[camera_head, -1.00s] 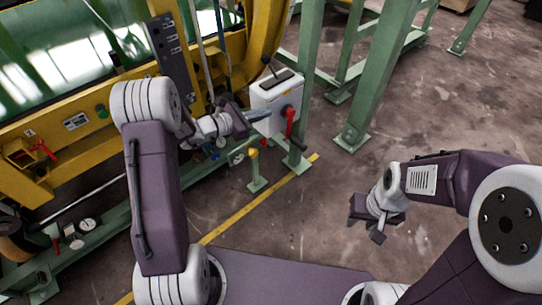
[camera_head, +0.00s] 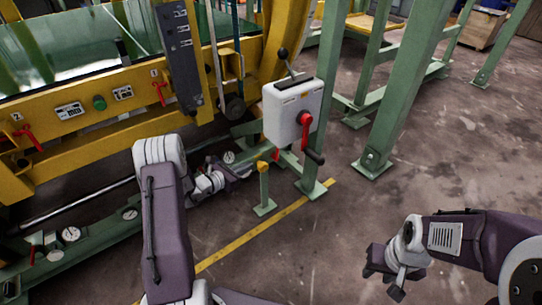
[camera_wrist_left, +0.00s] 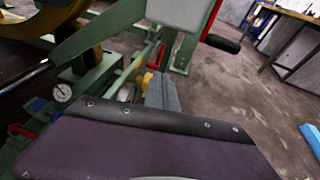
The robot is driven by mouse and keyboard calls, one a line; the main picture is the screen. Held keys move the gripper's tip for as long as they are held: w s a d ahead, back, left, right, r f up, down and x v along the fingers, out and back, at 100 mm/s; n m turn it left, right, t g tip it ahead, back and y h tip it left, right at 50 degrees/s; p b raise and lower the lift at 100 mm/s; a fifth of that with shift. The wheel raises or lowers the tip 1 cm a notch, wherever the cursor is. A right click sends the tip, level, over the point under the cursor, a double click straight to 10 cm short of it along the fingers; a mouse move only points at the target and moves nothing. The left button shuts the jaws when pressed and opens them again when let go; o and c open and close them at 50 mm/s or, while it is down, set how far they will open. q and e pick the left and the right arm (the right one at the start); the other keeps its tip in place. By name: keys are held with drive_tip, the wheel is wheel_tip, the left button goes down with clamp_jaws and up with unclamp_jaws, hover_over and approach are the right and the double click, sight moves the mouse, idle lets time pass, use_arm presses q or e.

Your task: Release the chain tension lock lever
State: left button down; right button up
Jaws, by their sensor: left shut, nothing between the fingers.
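Which lever is the chain tension lock lever I cannot tell. A white box (camera_head: 295,108) on a green post carries a red crank (camera_head: 304,133) with a black grip and, on top, a lever with a black knob (camera_head: 283,53). In the left wrist view the box (camera_wrist_left: 185,12) and the crank's black grip (camera_wrist_left: 222,44) show at the top. My left gripper (camera_head: 240,167) is low, left of and below the box; its fingers (camera_wrist_left: 162,92) are shut and empty, apart from the crank. My right gripper (camera_head: 384,274) is open and empty over the floor.
A short green post with a yellow cap (camera_head: 262,167) stands beside my left gripper. A yellow panel (camera_head: 100,107) with red levers and a green rail with gauges (camera_head: 70,233) lie left. Green legs (camera_head: 408,87) stand right of the box.

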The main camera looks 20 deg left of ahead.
use_arm(q)
drive_tip(key=b, duration=0.7)
approach(277, 153)
drive_tip(key=x, duration=0.5)
drive_tip(key=shift+w+f, duration=0.1)
drive_tip(key=shift+w, duration=0.1)
drive_tip(key=shift+w+d+r, duration=0.2)
drive_tip(key=shift+w+r, duration=0.05)
drive_tip(key=shift+w, duration=0.2)
